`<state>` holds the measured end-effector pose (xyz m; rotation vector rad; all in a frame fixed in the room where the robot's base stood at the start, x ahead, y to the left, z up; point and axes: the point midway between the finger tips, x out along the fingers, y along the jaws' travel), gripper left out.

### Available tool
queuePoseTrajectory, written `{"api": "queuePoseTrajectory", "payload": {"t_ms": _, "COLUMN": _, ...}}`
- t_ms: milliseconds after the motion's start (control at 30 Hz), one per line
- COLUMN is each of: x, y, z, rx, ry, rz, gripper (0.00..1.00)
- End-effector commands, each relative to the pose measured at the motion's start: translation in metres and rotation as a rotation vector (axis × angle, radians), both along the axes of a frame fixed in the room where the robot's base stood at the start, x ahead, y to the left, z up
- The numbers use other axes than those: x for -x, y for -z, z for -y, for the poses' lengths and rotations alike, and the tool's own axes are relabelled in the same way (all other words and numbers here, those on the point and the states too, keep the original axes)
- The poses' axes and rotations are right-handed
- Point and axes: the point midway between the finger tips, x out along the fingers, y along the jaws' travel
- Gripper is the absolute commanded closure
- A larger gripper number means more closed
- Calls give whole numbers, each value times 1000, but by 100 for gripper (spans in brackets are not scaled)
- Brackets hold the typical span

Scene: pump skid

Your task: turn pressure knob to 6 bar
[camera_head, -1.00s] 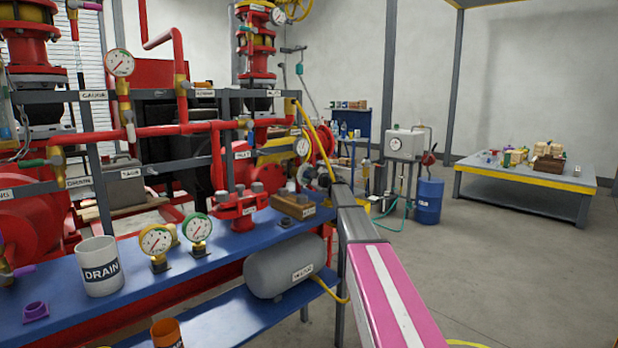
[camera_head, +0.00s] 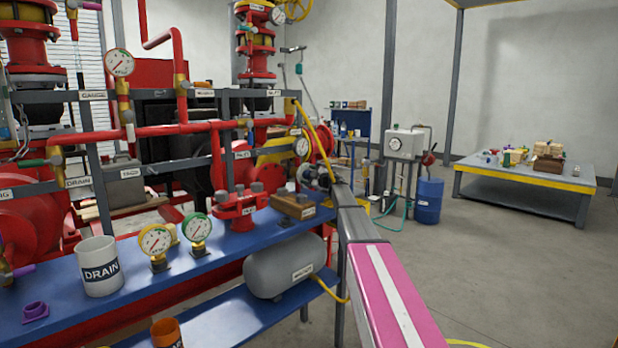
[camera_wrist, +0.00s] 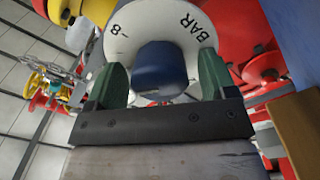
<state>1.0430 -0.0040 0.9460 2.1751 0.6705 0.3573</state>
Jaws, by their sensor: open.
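The pressure knob (camera_wrist: 160,70) is a dark blue knob in the middle of the wrist view, in front of a white dial plate (camera_wrist: 145,22). The plate carries the word BAR and a figure 8, both turned at an angle; no pointer mark on the knob can be made out. My gripper (camera_wrist: 162,76) is open, with one green finger on each side of the knob and a gap to it on both sides. In the head view my gripper (camera_head: 317,178) is small at the end of my arm, by the right end of the skid, and the knob cannot be made out there.
Red pipework surrounds the dial. A blue drum (camera_head: 428,203) and a low table (camera_head: 525,186) stand right, with clear floor between.

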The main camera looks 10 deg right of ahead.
Motion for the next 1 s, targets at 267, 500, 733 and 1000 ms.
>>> {"api": "queuePoseTrajectory", "payload": {"t_ms": 267, "x": 31, "y": 1, "z": 20, "rx": 0, "ry": 1, "rz": 0, "gripper": 22}}
{"api": "queuePoseTrajectory", "payload": {"t_ms": 500, "x": 68, "y": 3, "z": 46, "rx": 0, "ry": 2, "rz": 0, "gripper": 22}}
{"api": "queuePoseTrajectory", "payload": {"t_ms": 733, "x": 86, "y": 4, "z": 60, "rx": 0, "ry": 1, "rz": -1, "gripper": 22}}
{"api": "queuePoseTrajectory", "payload": {"t_ms": 1000, "x": 86, "y": 4, "z": 61, "rx": 0, "ry": 1, "rz": -1, "gripper": 22}}
